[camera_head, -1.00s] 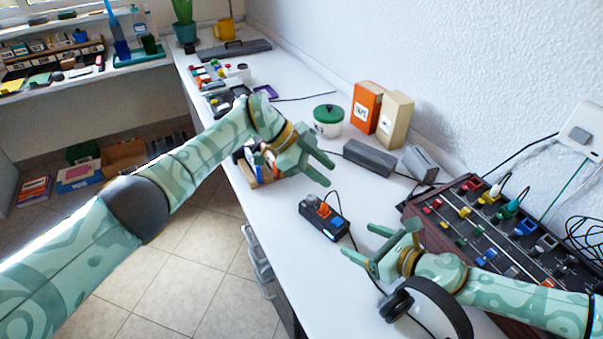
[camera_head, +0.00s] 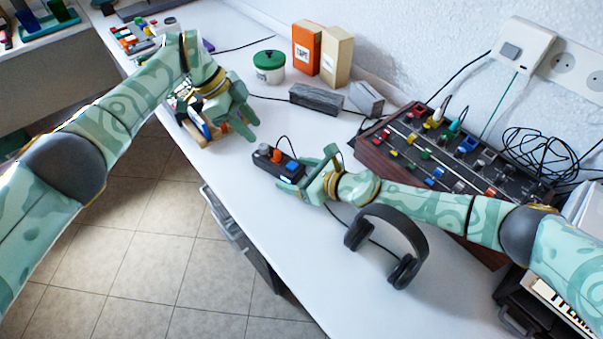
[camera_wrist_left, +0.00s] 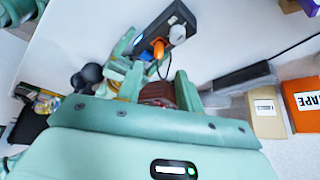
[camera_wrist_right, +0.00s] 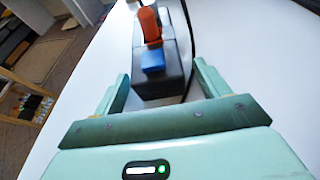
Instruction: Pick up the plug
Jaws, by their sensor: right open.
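A dark power strip (camera_head: 262,163) lies on the white desk with an orange plug (camera_head: 277,155) standing in it and a blue piece (camera_head: 291,165) beside that plug. The orange plug also shows in the right wrist view (camera_wrist_right: 149,24) and the left wrist view (camera_wrist_left: 159,48). A pale plug (camera_wrist_left: 178,34) sits at the strip's far end there. My right gripper (camera_head: 306,172) is open and empty at the strip's near end; the blue piece lies ahead between its fingers, the orange plug beyond. My left gripper (camera_head: 252,130) looks open and empty, up and left of the strip.
Black headphones (camera_head: 414,232) lie near my right forearm. A mixing console (camera_head: 378,167) stands at right. A cable rises from the strip. The desk's front edge is close.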

